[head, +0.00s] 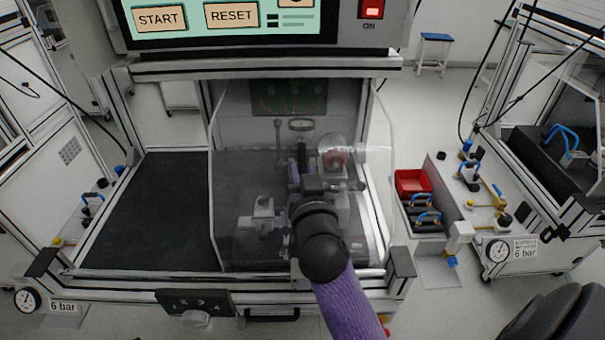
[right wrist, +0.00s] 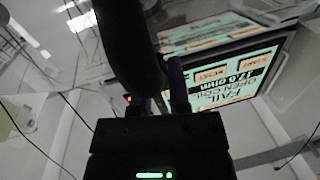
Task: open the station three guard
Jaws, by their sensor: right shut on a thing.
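The station three guard (head: 235,165) is a clear panel over the right half of the middle bench, seen in the head view. Equipment on the bench shows through it. My right arm reaches up from the bottom, and my right gripper (head: 300,165) is at the guard's middle. In the right wrist view, my right gripper (right wrist: 150,100) is shut on a dark bar (right wrist: 128,45), which looks like the guard handle. In the head view the hand hides most of this grip. I cannot tell how far the guard stands open. My left gripper is not in view.
A screen with START and RESET (head: 195,15) hangs above the bench; in the right wrist view the screen (right wrist: 235,75) reads FAIL OPEN COIL. The dark mat (head: 155,205) at left is bare. A red bin (head: 411,181) and blue-handled tools (head: 427,217) are at right.

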